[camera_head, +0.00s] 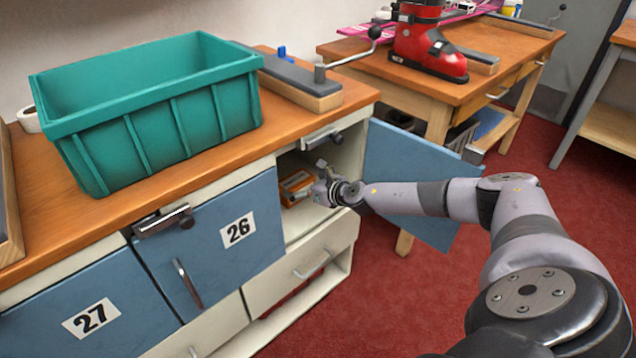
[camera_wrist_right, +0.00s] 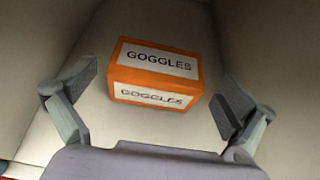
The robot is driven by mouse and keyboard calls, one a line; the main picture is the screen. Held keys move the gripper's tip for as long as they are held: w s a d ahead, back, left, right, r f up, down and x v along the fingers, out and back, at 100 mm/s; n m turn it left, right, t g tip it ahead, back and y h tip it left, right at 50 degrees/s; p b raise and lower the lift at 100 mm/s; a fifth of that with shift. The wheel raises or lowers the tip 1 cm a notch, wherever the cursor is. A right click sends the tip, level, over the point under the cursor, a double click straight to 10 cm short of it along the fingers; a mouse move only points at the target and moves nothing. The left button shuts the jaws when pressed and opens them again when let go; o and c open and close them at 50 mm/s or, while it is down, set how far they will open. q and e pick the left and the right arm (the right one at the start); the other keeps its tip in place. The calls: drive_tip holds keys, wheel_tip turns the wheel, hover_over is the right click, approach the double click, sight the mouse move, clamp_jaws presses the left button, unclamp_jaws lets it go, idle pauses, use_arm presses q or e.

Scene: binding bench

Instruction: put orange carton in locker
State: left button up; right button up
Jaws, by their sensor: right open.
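The orange carton (camera_head: 296,184) sits inside the open locker compartment (camera_head: 300,215) to the right of door 26. In the right wrist view the carton (camera_wrist_right: 155,72) has white labels reading GOGGLES and rests on the pale locker floor. My right gripper (camera_head: 325,185) is at the locker opening, just in front of the carton. In the wrist view the right gripper (camera_wrist_right: 153,95) is open, with one finger to each side of the carton and visible gaps between. My left gripper is in neither view.
The blue locker door (camera_head: 405,180) stands open to the right, behind my right forearm. Doors 26 (camera_head: 222,240) and 27 (camera_head: 95,315) are shut. A green bin (camera_head: 150,110) stands on the wooden bench top. A red boot (camera_head: 428,50) stands on another bench behind.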

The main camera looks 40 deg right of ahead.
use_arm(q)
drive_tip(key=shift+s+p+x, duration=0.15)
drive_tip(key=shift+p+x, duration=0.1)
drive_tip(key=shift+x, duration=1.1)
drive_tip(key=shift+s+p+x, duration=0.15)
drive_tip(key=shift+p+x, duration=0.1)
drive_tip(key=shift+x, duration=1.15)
use_arm(e)
drive_tip(key=v, duration=0.8)
